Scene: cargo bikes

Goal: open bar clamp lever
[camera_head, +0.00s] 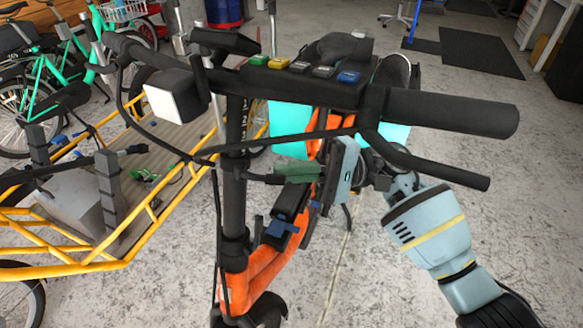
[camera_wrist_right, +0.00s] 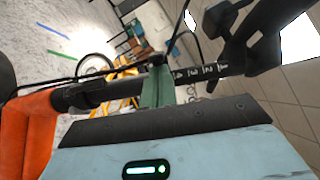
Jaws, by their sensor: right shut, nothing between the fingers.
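The black steering stem (camera_head: 234,170) of the orange cargo bike stands upright below the handlebar (camera_head: 440,112). It runs across the right wrist view (camera_wrist_right: 120,88), with white scale marks on it. A thin dark piece that looks like the clamp lever (camera_head: 262,179) sticks out from the stem towards the right. My right gripper (camera_head: 280,172) is shut and empty, its green fingers pointing left at the stem, close to this piece. In the right wrist view the fingers (camera_wrist_right: 157,66) overlap the stem; I cannot tell whether they touch it. My left gripper is out of view.
A brake lever (camera_head: 430,168) and cables hang around my right gripper. The orange frame (camera_head: 262,270) lies below, with a blue-levered black part (camera_head: 284,226) on it. A yellow cargo rack (camera_head: 60,270) stands at left. The floor at right is mostly clear.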

